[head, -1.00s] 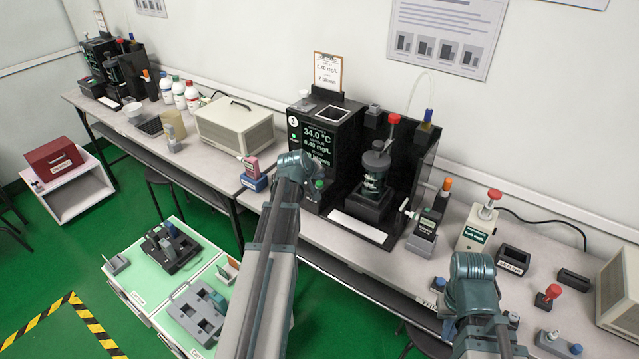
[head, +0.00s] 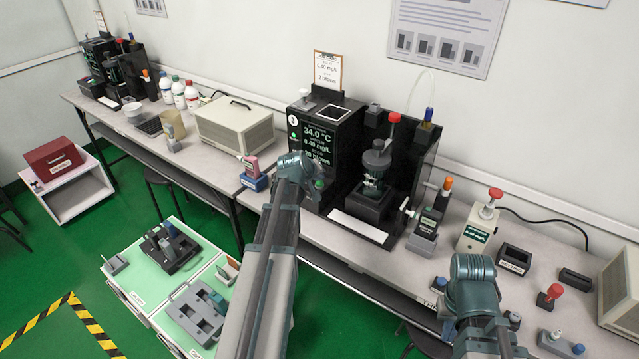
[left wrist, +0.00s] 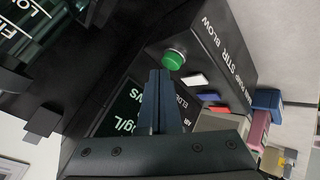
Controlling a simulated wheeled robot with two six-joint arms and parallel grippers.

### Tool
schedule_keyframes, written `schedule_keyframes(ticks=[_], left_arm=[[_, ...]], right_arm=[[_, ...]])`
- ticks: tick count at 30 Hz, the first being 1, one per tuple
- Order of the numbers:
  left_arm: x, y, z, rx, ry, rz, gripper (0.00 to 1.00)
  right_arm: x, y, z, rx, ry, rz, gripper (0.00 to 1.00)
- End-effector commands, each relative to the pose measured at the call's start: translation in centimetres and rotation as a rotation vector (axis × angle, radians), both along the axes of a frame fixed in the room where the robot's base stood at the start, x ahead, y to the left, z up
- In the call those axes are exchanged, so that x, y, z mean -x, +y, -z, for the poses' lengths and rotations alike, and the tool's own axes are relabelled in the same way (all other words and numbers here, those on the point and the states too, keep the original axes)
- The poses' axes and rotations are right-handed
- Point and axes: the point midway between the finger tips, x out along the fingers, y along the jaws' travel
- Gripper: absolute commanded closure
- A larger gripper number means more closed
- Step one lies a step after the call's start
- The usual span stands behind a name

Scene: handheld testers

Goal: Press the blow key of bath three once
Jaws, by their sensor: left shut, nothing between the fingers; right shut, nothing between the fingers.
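Bath three is the black unit (head: 330,118) at the middle of the bench, with a round number badge and a lit screen reading 34.0 °C. The green blow key (head: 319,184) sits low on its front. In the left wrist view the round green key (left wrist: 174,60) stands on a black panel beside the word BLOW. My left gripper (left wrist: 160,74) is shut and empty, its fingertips close beside the key; a small gap seems to show, though contact is hard to judge. In the head view my left wrist hides part of the screen. My right arm shows at lower right; its fingers are not visible.
A white switch (left wrist: 194,80) and coloured keys lie beside the green key. A clipboard (head: 327,70) stands on the unit. A grey handheld tester (head: 424,236) is to its right, a pink and blue one (head: 253,175) to its left. Another black unit (head: 105,65) stands far left.

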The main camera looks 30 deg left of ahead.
Motion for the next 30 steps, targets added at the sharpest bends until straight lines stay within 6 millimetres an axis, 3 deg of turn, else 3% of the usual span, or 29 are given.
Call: schedule_keyframes(ticks=[30], left_arm=[[0.0,0.0,1.0,0.0,0.0,0.0,1.0]], right_arm=[[0.0,0.0,1.0,0.0,0.0,0.0,1.0]])
